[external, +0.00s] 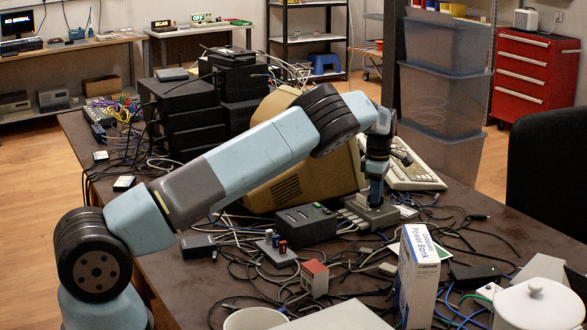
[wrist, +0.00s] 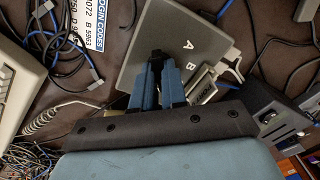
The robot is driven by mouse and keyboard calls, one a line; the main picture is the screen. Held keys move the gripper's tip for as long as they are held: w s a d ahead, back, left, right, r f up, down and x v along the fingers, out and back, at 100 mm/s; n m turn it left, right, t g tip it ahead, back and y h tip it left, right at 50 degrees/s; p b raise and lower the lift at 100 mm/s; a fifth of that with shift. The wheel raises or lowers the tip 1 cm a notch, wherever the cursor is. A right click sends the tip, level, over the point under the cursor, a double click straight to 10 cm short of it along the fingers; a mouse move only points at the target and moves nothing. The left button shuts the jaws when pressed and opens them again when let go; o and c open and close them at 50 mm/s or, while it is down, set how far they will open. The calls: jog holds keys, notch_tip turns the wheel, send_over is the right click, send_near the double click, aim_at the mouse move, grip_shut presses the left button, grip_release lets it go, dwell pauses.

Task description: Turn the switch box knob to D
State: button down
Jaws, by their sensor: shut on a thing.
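The switch box (external: 372,214) is a grey box on the cluttered table, beyond a dark box and beside the beige monitor. In the wrist view its grey top face (wrist: 213,48) shows the letters A and B to the right of my fingers. No C or D mark is visible. My gripper (external: 376,196) points down onto the top of the box. In the wrist view my gripper (wrist: 160,82) has its two blue fingers close together and shut on the knob.
A beige monitor (external: 300,165) stands just behind my arm. A keyboard (external: 408,172) lies right of the box. A dark box (external: 305,224) is close on the left. Cables cover the table around it. A power bank carton (external: 418,275) stands upright in front.

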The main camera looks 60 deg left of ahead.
jog(key=c, duration=1.2)
grip_release()
jog(key=shift+o, duration=0.2)
jog(key=shift+r, duration=0.1)
notch_tip(320, 180, up, 14)
jog(key=shift+f, duration=0.25)
jog(key=shift+w, duration=0.1)
